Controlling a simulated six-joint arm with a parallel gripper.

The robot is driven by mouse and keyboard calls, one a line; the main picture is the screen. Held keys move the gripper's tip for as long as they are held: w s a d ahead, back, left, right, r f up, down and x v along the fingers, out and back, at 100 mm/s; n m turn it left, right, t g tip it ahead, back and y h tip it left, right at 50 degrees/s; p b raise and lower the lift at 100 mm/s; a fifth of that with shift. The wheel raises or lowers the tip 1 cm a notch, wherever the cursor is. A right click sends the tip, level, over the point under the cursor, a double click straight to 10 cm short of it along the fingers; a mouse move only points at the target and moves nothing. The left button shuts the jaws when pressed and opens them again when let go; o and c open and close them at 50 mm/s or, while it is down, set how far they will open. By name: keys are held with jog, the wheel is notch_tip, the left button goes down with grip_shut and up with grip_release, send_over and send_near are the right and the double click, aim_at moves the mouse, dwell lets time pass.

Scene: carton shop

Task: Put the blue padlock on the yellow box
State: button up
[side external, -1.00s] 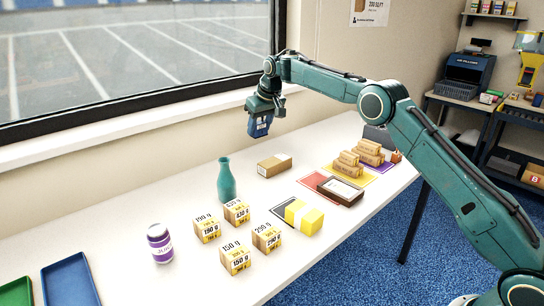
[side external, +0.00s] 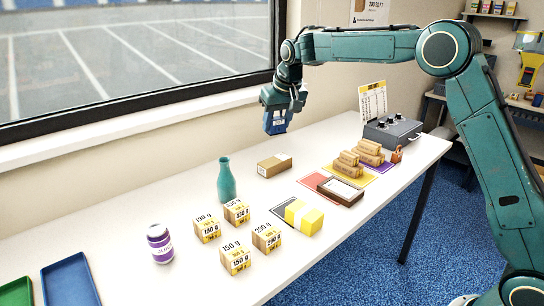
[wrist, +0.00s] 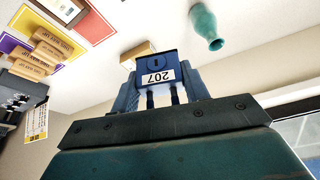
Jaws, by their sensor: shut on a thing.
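The blue padlock (wrist: 155,68) with a white label reading 207 is held between the fingers of my gripper (side external: 277,112). In the side view the padlock (side external: 275,123) hangs in the air well above the table, near the window wall. My gripper is shut on it. I cannot make out the yellow box in the wrist view.
A teal bottle (side external: 226,180) and a brown carton (side external: 274,165) stand beneath my arm. Several weight-labelled boxes (side external: 236,258), a purple-labelled jar (side external: 160,243) and a blue tray (side external: 70,284) are at left. A brown box (side external: 340,191), stacked wooden pieces (side external: 347,165) and a grey control box (side external: 392,132) are at right.

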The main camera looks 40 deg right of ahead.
jog(key=m+h, duration=0.1)
jog(key=m, duration=0.1)
send_over(303, 207)
jog(key=s, duration=0.2)
jog(key=shift+w+a+r, duration=0.25)
jog(key=shift+a+r, duration=0.1)
jog(key=shift+r, duration=0.05)
jog(key=shift+f, duration=0.1)
notch_tip(303, 207, down, 20)
jog(key=shift+r, duration=0.1)
dwell(0.7)
jog(key=o, duration=1.2)
